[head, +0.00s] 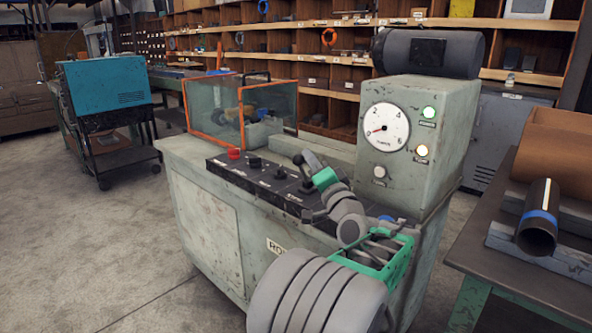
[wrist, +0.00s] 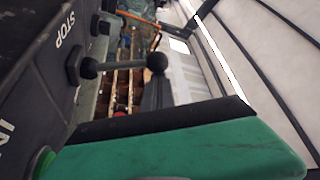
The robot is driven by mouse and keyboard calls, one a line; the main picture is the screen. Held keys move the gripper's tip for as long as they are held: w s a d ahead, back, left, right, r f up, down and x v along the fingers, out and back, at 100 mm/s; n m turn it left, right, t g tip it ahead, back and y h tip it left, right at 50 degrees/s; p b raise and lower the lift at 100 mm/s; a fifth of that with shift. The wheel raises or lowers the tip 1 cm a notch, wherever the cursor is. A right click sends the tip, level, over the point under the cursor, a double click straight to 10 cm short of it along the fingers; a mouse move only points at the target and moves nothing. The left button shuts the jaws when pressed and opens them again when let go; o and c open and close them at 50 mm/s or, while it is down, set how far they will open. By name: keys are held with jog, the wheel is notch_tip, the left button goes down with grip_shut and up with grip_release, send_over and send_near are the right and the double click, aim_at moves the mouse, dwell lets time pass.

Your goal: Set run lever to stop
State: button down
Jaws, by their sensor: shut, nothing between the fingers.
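The run lever (wrist: 112,66) shows in the wrist view as a grey rod with a black ball end, rising from a dark hub on the black panel. The word STOP is printed on the panel near its hub. In the head view the lever's black ball (head: 298,159) is just left of my gripper (head: 323,177). My gripper, with green and black fingers, is shut and empty. In the wrist view a green finger with a black pad (wrist: 180,135) fills the lower part, apart from the lever in the picture. The lever's base is partly hidden in the head view.
The panel (head: 235,172) also carries a red button (head: 233,154) and dark knobs. A gauge housing (head: 410,130) with lit green and amber lamps rises at right. An orange-framed guard (head: 215,105) stands behind. A pipe (head: 538,225) lies on the right-hand table. Open floor is at left.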

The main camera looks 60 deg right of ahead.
jog(key=shift+a, duration=0.1)
dwell(0.4)
jog(key=s+d+r+p, duration=0.1)
jog(key=d+r+p, duration=0.1)
jog(key=d+r, duration=0.1)
jog(key=b+v, duration=0.1)
jog(key=v, duration=0.9)
jog(key=shift+s+f, duration=0.2)
jog(key=shift+f, duration=0.15)
